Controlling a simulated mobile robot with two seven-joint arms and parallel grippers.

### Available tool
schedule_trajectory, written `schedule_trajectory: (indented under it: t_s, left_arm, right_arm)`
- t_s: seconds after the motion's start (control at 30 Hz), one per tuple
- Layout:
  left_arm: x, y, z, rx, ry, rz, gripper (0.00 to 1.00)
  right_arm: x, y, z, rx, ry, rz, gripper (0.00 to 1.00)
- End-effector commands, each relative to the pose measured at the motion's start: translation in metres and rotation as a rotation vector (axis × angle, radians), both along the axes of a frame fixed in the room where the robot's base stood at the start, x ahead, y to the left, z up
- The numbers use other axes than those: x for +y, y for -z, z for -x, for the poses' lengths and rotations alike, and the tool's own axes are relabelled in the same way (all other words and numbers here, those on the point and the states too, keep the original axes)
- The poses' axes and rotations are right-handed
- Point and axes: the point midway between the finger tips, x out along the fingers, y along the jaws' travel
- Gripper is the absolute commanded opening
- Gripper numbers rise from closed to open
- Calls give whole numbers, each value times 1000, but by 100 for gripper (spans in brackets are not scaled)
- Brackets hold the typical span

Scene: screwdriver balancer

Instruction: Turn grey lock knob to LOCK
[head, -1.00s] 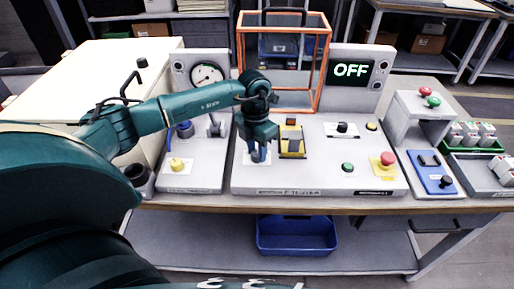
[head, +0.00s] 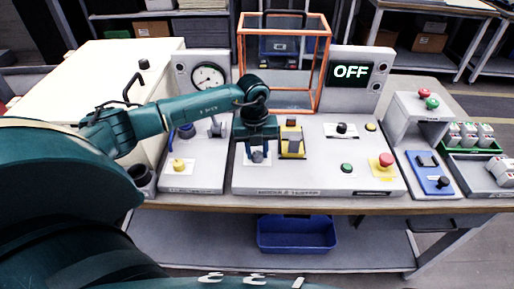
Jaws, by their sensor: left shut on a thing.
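The grey lock knob (head: 258,157) sits on a white label plate at the front left of the light grey module tester panel (head: 320,180). My left gripper (head: 257,151) points down over it and is shut on it. The fingers partly cover the knob, and the plate's lettering is too small to read, so I cannot tell which mark the knob points at. My right gripper is not in view.
A yellow fixture (head: 292,143) stands close right of my left gripper. An orange-framed guard (head: 318,75) and a display reading OFF (head: 351,72) are behind. A gauge panel (head: 205,175) is to the left; a red button (head: 386,159) is at right.

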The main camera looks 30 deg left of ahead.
Motion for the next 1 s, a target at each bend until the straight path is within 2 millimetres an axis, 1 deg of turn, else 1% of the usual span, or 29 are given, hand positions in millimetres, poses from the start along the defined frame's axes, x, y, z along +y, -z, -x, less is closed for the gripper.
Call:
schedule_trajectory:
  t_s: [0.1, 0.33, 0.83, 0.87, 1.0]
  left_arm:
    - [0, -1, 0, -2, -59, 0, 7]
    - [0, -1, 0, -2, -125, 0, 7]
    - [0, -1, 0, -3, -144, 0, 7]
    - [0, -1, 0, -2, -144, 1, 30]
    - [0, -1, 0, -1, -143, 0, 42]
  right_arm:
    - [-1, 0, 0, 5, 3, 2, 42]
    - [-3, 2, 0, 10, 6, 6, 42]
    - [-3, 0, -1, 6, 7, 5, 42]
    - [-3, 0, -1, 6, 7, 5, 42]
    - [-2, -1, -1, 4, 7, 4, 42]
